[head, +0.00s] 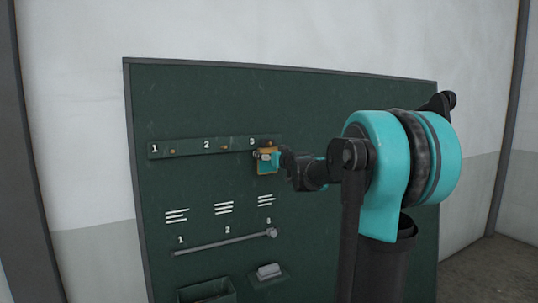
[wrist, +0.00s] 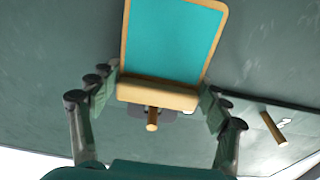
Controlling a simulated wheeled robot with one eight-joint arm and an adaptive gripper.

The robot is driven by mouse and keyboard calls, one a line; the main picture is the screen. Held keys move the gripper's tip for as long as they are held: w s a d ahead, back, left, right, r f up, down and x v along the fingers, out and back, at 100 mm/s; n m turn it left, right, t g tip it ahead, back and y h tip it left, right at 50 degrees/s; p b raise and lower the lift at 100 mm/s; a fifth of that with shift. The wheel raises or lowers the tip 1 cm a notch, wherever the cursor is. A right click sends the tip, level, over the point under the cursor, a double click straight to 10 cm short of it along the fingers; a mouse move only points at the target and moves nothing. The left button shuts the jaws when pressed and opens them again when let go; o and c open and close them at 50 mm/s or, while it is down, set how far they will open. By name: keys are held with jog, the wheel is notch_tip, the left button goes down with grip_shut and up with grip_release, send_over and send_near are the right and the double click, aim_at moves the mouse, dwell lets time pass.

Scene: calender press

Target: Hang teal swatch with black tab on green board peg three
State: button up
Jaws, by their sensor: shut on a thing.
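The teal swatch (wrist: 172,45) has a tan border and a thick tan edge (wrist: 157,94) in the wrist view. My gripper (wrist: 160,90) is shut on it, with a finger at each side of this edge. In the head view the swatch (head: 266,168) is small and partly covered by my gripper (head: 277,158), at the rail's right end just below number 3. A dark piece (wrist: 137,111), likely the black tab, shows beyond the tan edge. A wooden peg (wrist: 152,119) stands out at it; I cannot tell whether it passes through the tab.
The green board (head: 330,95) carries a rail with peg one (head: 173,152) and peg two (head: 225,147) to the left. Another peg (wrist: 272,128) shows in the wrist view. Below are a grey bar (head: 220,243), a bin (head: 207,290) and a small shelf with a pale block (head: 268,271).

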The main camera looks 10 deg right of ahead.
dwell(0.4)
jog(key=o, duration=1.2)
jog(key=v, duration=1.2)
jog(key=s+a+f+g, duration=0.4)
jog(key=s+f, duration=0.4)
jog(key=f, duration=0.5)
jog(key=s+a+f+g, duration=0.35)
jog(key=s+f, duration=0.35)
jog(key=f, duration=0.6)
jog(key=s+d+f+m+g+h, duration=0.1)
jog(key=s+d+f, duration=0.1)
jog(key=s+f, duration=0.3)
jog(key=s+d+f+m+g+h, duration=0.1)
jog(key=s+d+f+g+h, duration=0.1)
jog(key=s+f, duration=0.4)
jog(key=s+d+f+m+g+h, duration=0.1)
jog(key=s+d+f+g+h, duration=0.1)
jog(key=s+d+f, duration=0.2)
jog(key=shift+s+d+f+m, duration=0.15)
jog(key=shift+s+f, duration=0.2)
jog(key=shift+s, duration=0.2)
jog(key=shift+s+d+f+m, duration=0.15)
jog(key=shift+s+f, duration=0.2)
jog(key=shift+s, duration=0.25)
